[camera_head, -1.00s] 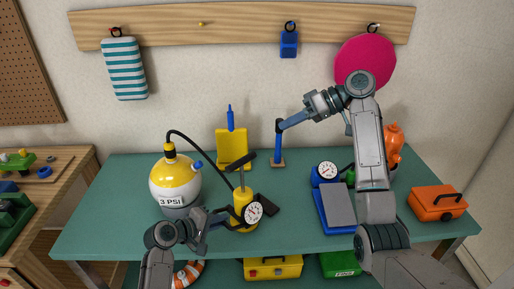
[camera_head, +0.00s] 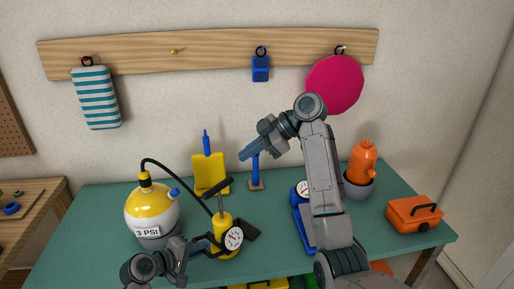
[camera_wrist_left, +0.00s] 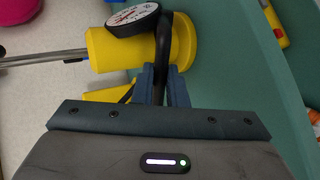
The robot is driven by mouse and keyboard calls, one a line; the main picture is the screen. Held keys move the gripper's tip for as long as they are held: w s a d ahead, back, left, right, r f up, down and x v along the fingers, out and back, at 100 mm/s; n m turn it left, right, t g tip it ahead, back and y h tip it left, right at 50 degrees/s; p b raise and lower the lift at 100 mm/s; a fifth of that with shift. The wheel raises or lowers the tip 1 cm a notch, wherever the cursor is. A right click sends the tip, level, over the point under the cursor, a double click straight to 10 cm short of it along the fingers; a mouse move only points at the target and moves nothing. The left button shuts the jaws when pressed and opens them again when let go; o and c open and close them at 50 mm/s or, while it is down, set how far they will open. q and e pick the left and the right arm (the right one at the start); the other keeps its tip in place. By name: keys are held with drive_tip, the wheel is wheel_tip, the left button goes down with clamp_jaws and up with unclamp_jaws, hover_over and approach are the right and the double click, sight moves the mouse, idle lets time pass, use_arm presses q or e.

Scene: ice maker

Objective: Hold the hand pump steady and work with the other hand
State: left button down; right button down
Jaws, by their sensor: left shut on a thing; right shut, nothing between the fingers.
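The hand pump (camera_head: 222,224) is a yellow cylinder with a round white gauge (camera_head: 233,238) and a black T-handle (camera_head: 217,187) on top. A black hose runs from it to the yellow-and-white ball (camera_head: 152,212) marked 3 PSI. My left gripper (camera_head: 208,246) is beside the pump's lower left. In the left wrist view its blue fingers (camera_wrist_left: 161,84) are shut on a black bar at the yellow pump (camera_wrist_left: 165,42), beside the gauge (camera_wrist_left: 132,19). My right gripper (camera_head: 242,157) is shut and empty, in the air above and right of the T-handle, apart from it.
A blue device (camera_head: 300,222) with a gauge is partly hidden by my right arm. An orange toolbox (camera_head: 413,213) and an orange bottle (camera_head: 363,163) are at the right.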

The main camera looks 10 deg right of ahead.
sight(219, 193)
drive_tip(key=w+a+f, duration=0.1)
drive_tip(key=a+f, duration=0.3)
drive_tip(key=f, duration=0.2)
drive_tip(key=shift+f, duration=0.4)
use_arm(q)
drive_tip(key=shift+s, duration=0.1)
use_arm(e)
wheel_tip(219, 193, down, 8)
drive_tip(key=shift+r, duration=0.1)
